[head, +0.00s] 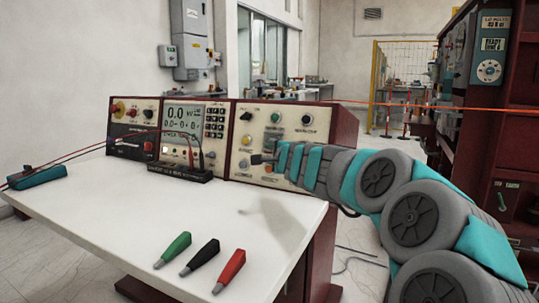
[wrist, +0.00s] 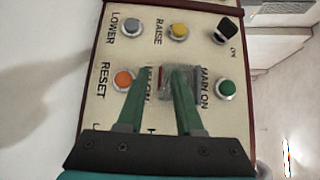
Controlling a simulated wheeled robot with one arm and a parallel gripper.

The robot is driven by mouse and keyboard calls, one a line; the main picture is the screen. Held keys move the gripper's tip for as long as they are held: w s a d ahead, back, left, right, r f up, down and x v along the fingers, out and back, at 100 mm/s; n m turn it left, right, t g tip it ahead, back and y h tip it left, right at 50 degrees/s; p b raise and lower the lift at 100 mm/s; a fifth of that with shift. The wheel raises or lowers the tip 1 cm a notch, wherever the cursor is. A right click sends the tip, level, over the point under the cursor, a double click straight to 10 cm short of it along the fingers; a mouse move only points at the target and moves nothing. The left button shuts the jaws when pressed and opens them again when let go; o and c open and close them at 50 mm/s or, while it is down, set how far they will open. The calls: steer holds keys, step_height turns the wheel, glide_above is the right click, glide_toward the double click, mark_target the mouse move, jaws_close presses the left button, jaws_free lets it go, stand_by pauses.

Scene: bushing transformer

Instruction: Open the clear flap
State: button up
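The clear flap (wrist: 182,76) is a small see-through cover on the beige control panel (wrist: 215,55), between the orange RESET button and the green MAIN ON button. It looks closed over the panel, though its exact angle is hard to tell. My gripper (wrist: 160,75) points at the panel with its two green fingers apart. The right fingertip overlaps the flap in the wrist view, and the left one is just to its left. I cannot tell whether either touches it. In the head view my gripper (head: 259,159) is at the right-hand panel, and the flap is not clearly seen there.
Orange (wrist: 124,77), green (wrist: 226,88), yellow (wrist: 179,31) and grey (wrist: 131,25) buttons and a black knob (wrist: 227,30) surround the flap. Green (head: 174,249), black (head: 200,256) and red (head: 230,270) plugs lie on the white tabletop (head: 110,235). A meter (head: 184,117) stands left of my gripper.

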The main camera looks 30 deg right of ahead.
steer(key=shift+w, duration=0.1)
steer(key=shift+c, duration=0.2)
jaws_close()
stand_by(1.2)
